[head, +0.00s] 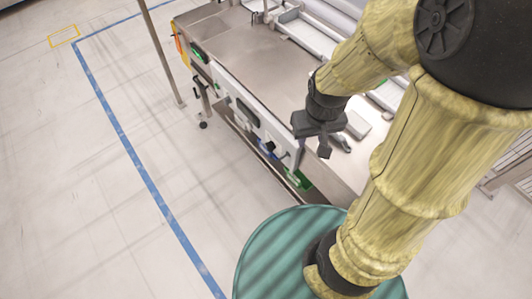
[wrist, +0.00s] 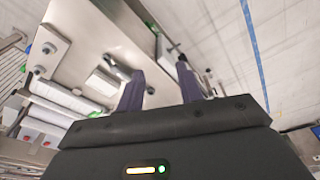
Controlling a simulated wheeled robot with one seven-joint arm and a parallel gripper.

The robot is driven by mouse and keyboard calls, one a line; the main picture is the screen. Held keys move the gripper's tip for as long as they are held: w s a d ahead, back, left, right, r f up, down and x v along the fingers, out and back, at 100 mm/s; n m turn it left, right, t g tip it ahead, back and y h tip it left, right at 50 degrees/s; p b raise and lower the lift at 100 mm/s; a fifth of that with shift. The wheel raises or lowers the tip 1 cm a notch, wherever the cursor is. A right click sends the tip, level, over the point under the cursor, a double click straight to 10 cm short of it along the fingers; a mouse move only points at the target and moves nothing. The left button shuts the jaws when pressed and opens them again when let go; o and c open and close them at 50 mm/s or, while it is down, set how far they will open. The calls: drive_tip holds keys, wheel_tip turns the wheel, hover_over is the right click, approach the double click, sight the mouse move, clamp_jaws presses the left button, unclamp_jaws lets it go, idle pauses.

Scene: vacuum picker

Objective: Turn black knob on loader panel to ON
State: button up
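The loader panel (head: 250,118) is a pale strip along the front side of the steel machine in the head view. A small black knob (head: 270,146) shows near its lower end, beside a blue part; its ON mark is too small to read. My gripper (head: 312,155) hangs close to that lower end, to the right of the knob and apart from it. In the wrist view my gripper (wrist: 160,78) has its two dark fingers spread with a gap between them and nothing held. I cannot tell which small dark part near the fingers there is the knob.
The steel worktop (head: 255,48) carries trays and a grey block (head: 357,124). A metal post (head: 163,55) stands left of the machine.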

sight(270, 147)
drive_tip(key=w+a+f+n+g+h+b, duration=0.1)
drive_tip(key=a+f+n+h+b, duration=0.2)
drive_tip(key=f+n+h+b, duration=0.75)
drive_tip(key=a+f+n+g+b, duration=0.25)
drive_tip(key=f+n, duration=0.55)
drive_tip(key=f, duration=0.9)
drive_tip(key=w+a+f+n+t+h+b, duration=0.3)
drive_tip(key=a+f+n+t+b, duration=0.6)
drive_tip(key=a+f+n+t, duration=0.3)
drive_tip(key=a+n+t, duration=0.3)
drive_tip(key=n+t, duration=0.2)
drive_tip(key=t, duration=0.1)
drive_tip(key=shift+w+f+n, duration=0.25)
drive_tip(key=shift+w+n, duration=0.1)
drive_tip(key=shift+w, duration=0.05)
drive_tip(key=x, duration=1.7)
drive_tip(key=shift+w+d, duration=0.15)
drive_tip(key=shift+w, duration=0.05)
